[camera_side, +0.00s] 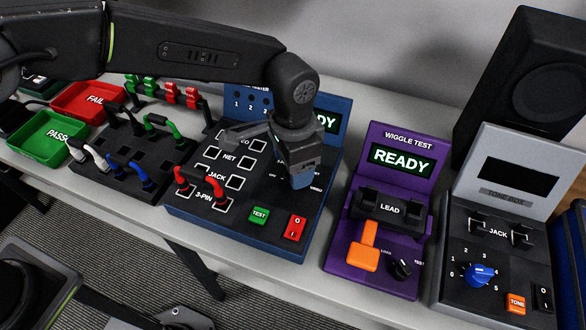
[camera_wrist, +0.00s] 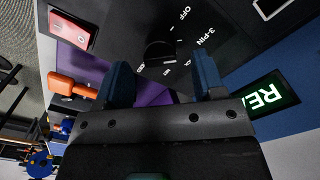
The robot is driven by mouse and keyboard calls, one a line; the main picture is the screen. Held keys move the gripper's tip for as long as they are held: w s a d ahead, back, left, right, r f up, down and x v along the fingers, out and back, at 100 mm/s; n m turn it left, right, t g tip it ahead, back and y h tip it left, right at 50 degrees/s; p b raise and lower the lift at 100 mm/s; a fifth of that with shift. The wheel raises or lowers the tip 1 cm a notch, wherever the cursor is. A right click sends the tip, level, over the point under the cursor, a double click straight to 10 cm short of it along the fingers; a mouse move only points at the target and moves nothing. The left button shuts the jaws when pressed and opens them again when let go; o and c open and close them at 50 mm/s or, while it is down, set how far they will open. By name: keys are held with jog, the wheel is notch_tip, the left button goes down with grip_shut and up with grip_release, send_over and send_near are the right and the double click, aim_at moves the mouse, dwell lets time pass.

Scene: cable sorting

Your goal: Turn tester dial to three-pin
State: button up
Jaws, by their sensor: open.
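The blue cable tester (camera_side: 262,245) stands mid-table with a lit screen, part of which reads "DY" past my arm. A red cable (camera_side: 201,180) sits across its 3-PIN sockets. My gripper (camera_side: 297,178) is open above the tester's right half and hides the dial in the side view. In the wrist view, the round black dial (camera_wrist: 160,52) lies ahead, between the lines of my two apart fingers (camera_wrist: 163,82). Labels "OFF" and "3-PIN" show around it. Its pointer is too dark to read, and I cannot tell whether the fingers touch it.
Right of the tester stand the purple wiggle tester (camera_side: 372,272) with an orange lever (camera_side: 366,248), and the grey tone box (camera_side: 460,295). A rack (camera_side: 128,180) of cables and the green PASS (camera_side: 45,138) and red FAIL (camera_side: 85,100) trays are left.

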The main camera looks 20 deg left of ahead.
notch_tip(320, 180, up, 11)
dwell(0.3)
dwell(0.4)
jog(key=s+a+r+n+t, duration=0.1)
jog(key=s+a+r, duration=0.15)
jog(key=a, duration=0.35)
jog(key=s+a+r+n+t+h, duration=0.1)
jog(key=a+r+n, duration=0.1)
jog(key=a+r, duration=0.35)
jog(key=s+a+r+n+t, duration=0.1)
jog(key=s+a, duration=0.1)
jog(key=a, duration=0.5)
jog(key=s+a+f+n+t+y, duration=0.1)
jog(key=s+a+f+n, duration=0.3)
jog(key=s+a, duration=0.8)
jog(key=shift+s+a+f+n+t, duration=0.2)
jog(key=shift+s+f+n+t, duration=0.25)
jog(key=shift+s+t, duration=0.4)
